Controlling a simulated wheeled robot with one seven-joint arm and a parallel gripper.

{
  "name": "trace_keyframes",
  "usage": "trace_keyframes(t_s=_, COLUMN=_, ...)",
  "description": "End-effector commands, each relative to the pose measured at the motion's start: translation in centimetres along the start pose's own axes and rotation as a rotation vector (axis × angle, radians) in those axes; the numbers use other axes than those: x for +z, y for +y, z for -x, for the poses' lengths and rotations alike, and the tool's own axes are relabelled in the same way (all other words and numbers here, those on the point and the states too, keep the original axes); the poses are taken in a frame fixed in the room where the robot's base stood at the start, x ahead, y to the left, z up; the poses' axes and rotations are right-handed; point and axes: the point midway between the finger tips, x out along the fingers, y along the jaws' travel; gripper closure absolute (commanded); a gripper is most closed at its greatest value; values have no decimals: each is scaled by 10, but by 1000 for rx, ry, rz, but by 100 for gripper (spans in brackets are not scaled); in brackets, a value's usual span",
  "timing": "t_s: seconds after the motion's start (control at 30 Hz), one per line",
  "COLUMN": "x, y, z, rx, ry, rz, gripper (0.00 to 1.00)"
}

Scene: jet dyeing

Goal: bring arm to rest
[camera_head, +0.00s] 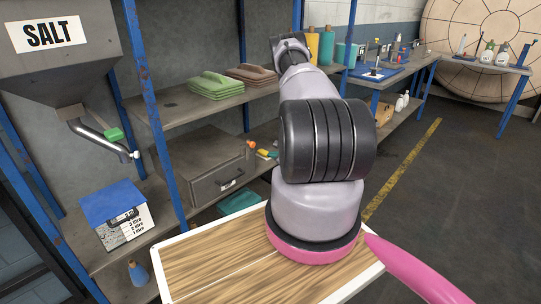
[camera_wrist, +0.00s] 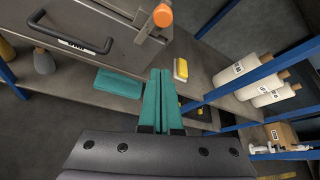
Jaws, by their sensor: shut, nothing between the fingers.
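My gripper (camera_wrist: 160,75) shows in the wrist view with its two teal fingers together and nothing between them. It points over the lower shelf area, apart from the things there. In the head view my arm reaches up and away from the wooden top in front. Its fingers cannot be made out there, as the arm hides what lies beyond.
Shelving holds green trays (camera_head: 209,85), a grey drawer box (camera_head: 215,165) and a blue-lidded box (camera_head: 117,214). A salt hopper (camera_head: 60,55) hangs at left. In the wrist view are a teal block (camera_wrist: 118,83), a yellow brush (camera_wrist: 180,69) and white rolls (camera_wrist: 242,70). Open floor (camera_head: 450,190) lies right.

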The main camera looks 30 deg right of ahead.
Motion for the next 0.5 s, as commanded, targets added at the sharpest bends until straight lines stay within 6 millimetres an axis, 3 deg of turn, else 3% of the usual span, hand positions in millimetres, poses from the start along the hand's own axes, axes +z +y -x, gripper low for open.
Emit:
trace_keyframes(t_s=0.4, x=1, y=0, z=-1, rx=1, ry=-1, rz=1, gripper=100)
trace_keyframes(t_s=0.5, x=16, y=-3, z=-2, rx=16, ry=-21, rz=10, gripper=100)
